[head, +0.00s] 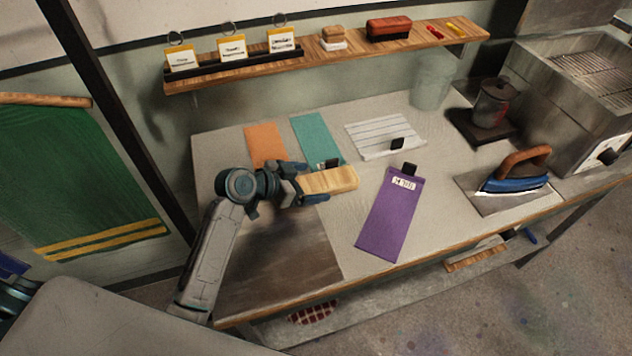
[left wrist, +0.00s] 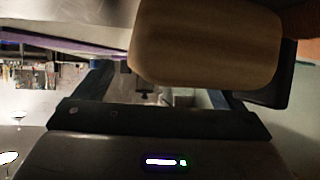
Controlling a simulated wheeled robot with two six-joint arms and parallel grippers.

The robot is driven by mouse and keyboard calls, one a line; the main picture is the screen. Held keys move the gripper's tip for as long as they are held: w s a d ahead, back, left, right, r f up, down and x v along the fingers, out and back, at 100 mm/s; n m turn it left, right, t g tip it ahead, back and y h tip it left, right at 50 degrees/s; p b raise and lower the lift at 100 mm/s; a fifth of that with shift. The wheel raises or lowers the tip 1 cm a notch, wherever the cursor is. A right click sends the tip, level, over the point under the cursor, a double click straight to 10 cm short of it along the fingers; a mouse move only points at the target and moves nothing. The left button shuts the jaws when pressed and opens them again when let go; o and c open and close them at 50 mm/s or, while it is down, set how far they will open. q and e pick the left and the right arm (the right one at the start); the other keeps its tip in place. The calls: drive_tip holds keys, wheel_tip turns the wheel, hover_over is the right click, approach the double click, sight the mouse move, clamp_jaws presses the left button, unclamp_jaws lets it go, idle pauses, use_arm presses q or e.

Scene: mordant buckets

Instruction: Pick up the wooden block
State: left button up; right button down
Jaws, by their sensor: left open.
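The wooden block (head: 335,180) is a pale, oblong piece at the middle of the table, just below the teal cloth. My left gripper (head: 312,183) reaches it from the left, with one finger along its far side and one along its near side. The jaws are open around its left end. In the left wrist view the block (left wrist: 205,45) fills the upper middle, large and close, between the open fingers of the gripper (left wrist: 185,85). I cannot tell whether either finger touches it. My right gripper is not in view.
Orange (head: 265,145) and teal (head: 316,138) cloths and a striped white cloth (head: 383,135) lie behind the block. A purple cloth (head: 385,225) lies to its right. An iron (head: 517,175) and a dark pot (head: 493,105) stand farther right. A shelf (head: 350,52) runs above.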

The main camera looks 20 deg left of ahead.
use_arm(q)
drive_tip(key=c, duration=1.4)
drive_tip(key=shift+c, duration=0.2)
drive_tip(key=shift+r, duration=0.1)
